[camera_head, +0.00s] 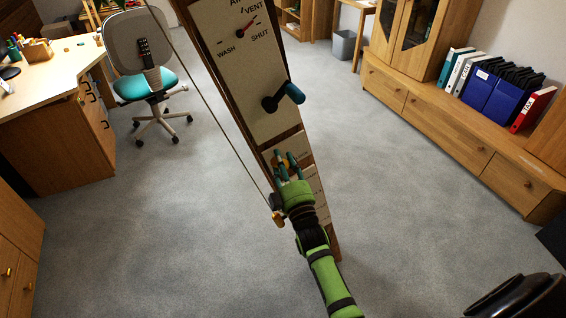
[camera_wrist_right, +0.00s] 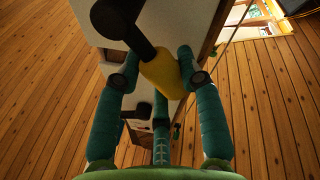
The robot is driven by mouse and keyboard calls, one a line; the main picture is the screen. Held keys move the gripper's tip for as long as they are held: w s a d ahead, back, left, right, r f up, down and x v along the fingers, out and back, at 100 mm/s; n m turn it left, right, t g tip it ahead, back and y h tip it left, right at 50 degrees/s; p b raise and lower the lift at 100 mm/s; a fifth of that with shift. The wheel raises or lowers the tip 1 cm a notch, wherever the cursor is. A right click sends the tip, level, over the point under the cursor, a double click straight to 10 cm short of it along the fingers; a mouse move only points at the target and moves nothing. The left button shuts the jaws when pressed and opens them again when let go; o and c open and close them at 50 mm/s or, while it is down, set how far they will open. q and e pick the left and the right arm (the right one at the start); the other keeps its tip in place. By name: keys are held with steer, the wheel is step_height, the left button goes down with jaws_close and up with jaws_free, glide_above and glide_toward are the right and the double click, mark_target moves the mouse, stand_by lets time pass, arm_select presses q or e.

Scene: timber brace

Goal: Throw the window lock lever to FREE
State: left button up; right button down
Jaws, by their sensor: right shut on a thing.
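The tall white panel on a timber post (camera_head: 287,113) stands in the middle of the head view. The window lock lever is low on it; in the wrist view it shows as a yellow grip (camera_wrist_right: 162,72) on a black arm, and in the head view only a small orange patch shows. My right gripper (camera_head: 287,164) is at this lever, with its teal fingers shut around the yellow grip; they also show in the wrist view (camera_wrist_right: 158,88). The small lettering beside the lever is too small to read. My left gripper is out of view.
Above the lever is a crank with a blue handle (camera_head: 294,93). Higher up is a red pointer (camera_head: 244,29) among WASH, VENT and SHUT. A thin cord (camera_head: 215,105) runs down left of the post.

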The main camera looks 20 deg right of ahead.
steer(key=c, duration=0.8)
jaws_free()
steer(key=shift+o, duration=0.2)
steer(key=v, duration=1.2)
steer(key=s+a+f+m+g+y, duration=0.1)
steer(key=s+a+f+g, duration=0.2)
steer(key=f, duration=0.8)
steer(key=s+a+f+m+g+y, duration=0.1)
steer(key=s+f+g, duration=0.3)
steer(key=f, duration=0.6)
steer(key=s+a+f+m+g+y, duration=0.1)
steer(key=s+a+f+m+g, duration=0.2)
steer(key=f, duration=0.8)
steer(key=s+d+f+g, duration=0.2)
steer(key=s+f, duration=0.3)
steer(key=s, duration=0.4)
steer(key=s+d+f+m+g, duration=0.1)
steer(key=s+f+g, duration=0.3)
steer(key=s, duration=0.6)
steer(key=s+d+f+m+g+h, duration=0.1)
steer(key=s+f+g, duration=0.3)
steer(key=s, duration=0.6)
steer(key=shift+s+d+f, duration=0.25)
steer(key=shift+d+f, duration=0.55)
steer(key=shift+f, duration=0.1)
